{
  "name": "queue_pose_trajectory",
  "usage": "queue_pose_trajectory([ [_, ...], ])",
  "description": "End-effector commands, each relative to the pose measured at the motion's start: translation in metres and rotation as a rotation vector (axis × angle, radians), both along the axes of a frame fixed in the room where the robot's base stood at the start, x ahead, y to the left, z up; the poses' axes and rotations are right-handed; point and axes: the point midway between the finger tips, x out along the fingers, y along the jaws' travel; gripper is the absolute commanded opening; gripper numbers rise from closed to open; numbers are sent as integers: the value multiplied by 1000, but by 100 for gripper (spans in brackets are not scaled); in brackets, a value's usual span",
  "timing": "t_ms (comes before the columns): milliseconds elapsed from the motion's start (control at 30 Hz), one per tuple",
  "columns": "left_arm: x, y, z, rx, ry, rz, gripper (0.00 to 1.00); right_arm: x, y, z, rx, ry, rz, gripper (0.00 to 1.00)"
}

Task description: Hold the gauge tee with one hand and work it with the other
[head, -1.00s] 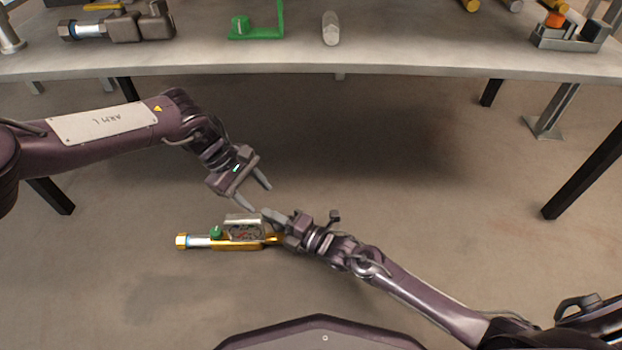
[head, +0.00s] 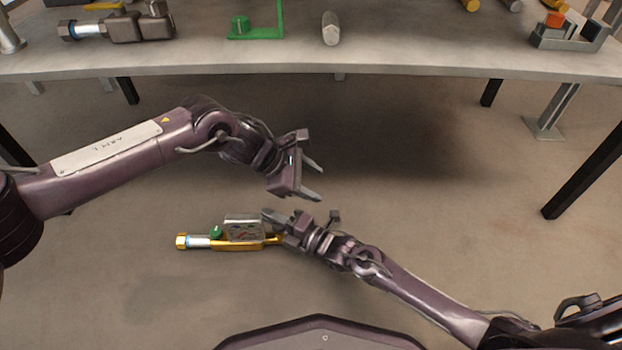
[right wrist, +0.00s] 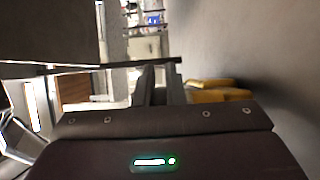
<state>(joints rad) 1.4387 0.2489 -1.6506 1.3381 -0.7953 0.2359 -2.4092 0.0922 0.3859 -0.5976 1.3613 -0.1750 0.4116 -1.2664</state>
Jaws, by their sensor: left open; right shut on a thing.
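Gold parts (right wrist: 215,92) show beside the fingers in the right wrist view. My left gripper (head: 314,182) is open and empty, above and to the right of the tee, apart from it.
A grey table (head: 300,62) runs across the top of the head view. On it are a dark fitting (head: 118,27), a green bracket (head: 258,30), a pale cylinder (head: 331,28) and a grey holder (head: 568,35) with an orange part. Open floor lies before the table.

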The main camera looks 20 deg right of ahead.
Motion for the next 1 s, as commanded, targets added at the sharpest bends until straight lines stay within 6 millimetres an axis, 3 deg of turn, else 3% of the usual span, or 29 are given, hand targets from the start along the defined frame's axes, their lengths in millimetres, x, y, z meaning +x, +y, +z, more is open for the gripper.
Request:
queue_pose_trajectory([
  [333,0,0,0,0,0,1,49,0,0,0,0,0,-1,0],
  [367,0,0,0,0,0,1,49,0,0,0,0,0,-1,13],
  [533,0,0,0,0,0,1,49,0,0,0,0,0,-1,35],
  [833,0,0,0,0,-1,1,49,-1,-1,0,-1,1,0,35],
  [1000,0,0,0,0,-1,1,49,-15,-14,-1,-2,2,1,35],
])
